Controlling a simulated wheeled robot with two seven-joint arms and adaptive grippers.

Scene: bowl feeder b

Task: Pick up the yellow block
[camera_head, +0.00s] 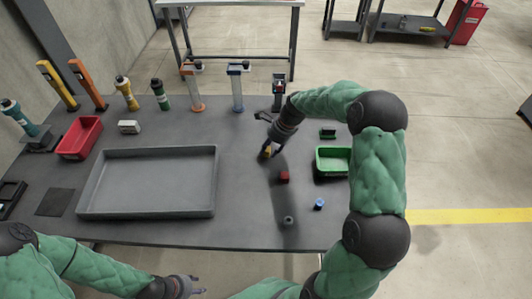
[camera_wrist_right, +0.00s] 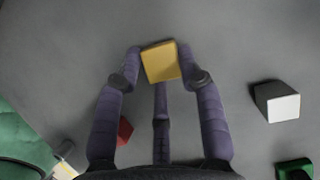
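The yellow block (camera_head: 267,153) is at the tips of my right gripper (camera_head: 267,150), near the middle of the dark table. In the right wrist view the yellow block (camera_wrist_right: 160,62) lies between the purple fingertips of my right gripper (camera_wrist_right: 160,60). A fingertip meets it on each side and a third finger reaches its near edge. I cannot tell whether the block is clear of the table. My left gripper (camera_head: 193,286) is empty in front of the table's near edge, its fingers apart.
A red block (camera_head: 284,176), a blue block (camera_head: 319,203) and a small grey piece (camera_head: 288,220) stand nearby. A green bin (camera_head: 333,161) is at right, partly behind my right arm. A large grey tray (camera_head: 148,211) and a red bin (camera_head: 80,137) are at left. Tools line the back.

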